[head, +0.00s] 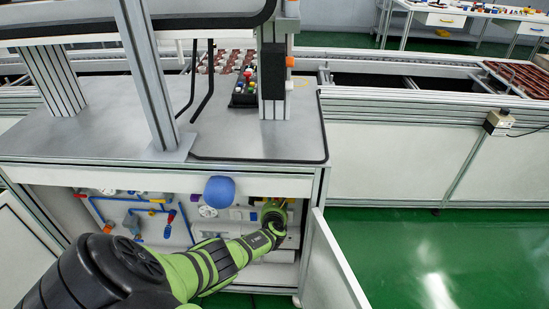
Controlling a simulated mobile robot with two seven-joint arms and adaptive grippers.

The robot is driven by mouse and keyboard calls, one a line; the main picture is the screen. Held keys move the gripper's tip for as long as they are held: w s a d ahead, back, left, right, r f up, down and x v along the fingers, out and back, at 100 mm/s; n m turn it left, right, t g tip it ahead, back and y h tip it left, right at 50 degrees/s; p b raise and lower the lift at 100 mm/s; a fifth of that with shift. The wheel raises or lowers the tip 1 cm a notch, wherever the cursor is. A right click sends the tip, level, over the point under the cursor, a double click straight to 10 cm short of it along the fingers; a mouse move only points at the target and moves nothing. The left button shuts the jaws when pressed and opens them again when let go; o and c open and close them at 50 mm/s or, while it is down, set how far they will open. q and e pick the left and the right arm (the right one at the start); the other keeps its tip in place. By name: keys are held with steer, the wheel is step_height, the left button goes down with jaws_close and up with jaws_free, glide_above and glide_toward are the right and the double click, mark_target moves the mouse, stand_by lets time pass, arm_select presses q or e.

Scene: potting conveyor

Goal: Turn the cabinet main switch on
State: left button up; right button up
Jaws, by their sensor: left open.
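The open cabinet (312,178) stands under the grey worktop, with pneumatic and electrical parts on its inner back panel. My left arm reaches in from the lower left, and my left gripper (277,214) is at the right part of the cabinet interior, close to the back panel. The gripper is open; its fingers are small and partly hidden by its own body. I cannot make out the main switch; the gripper covers part of the panel there. My right gripper is not in view.
A blue rounded object (219,191) shows in front of the cabinet opening, left of the gripper. The open cabinet door (334,266) stands out at the right. A grey post (148,75) rises from the worktop (240,140). Green floor to the right is clear.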

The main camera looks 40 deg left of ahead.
arm_select(q)
steer(key=v, duration=1.2)
stand_by(0.6)
steer(key=s+d+f+n+g+h+p, duration=0.25)
steer(key=s+f+n, duration=0.25)
steer(key=s+f, duration=0.35)
steer(key=s+d+f+n+g+h+p, duration=0.25)
steer(key=s+d+f+n, duration=0.2)
steer(key=s+f, duration=0.4)
steer(key=s+d+f+n+g+h+p, duration=0.1)
steer(key=s+d+n, duration=0.3)
steer(key=s, duration=0.4)
steer(key=s+d+f+n+g+h, duration=0.1)
steer(key=s+d+f+n, duration=0.3)
steer(key=s+n, duration=0.3)
steer(key=s+d+f+n+g+h+p, duration=0.1)
steer(key=s+d+f+n+g, duration=0.1)
steer(key=s+n, duration=0.3)
steer(key=s+d, duration=0.1)
steer(key=s, duration=0.2)
steer(key=shift+s+d+f+h+p, duration=0.2)
steer(key=shift+s+d+h+p, duration=0.1)
steer(key=shift+d, duration=0.1)
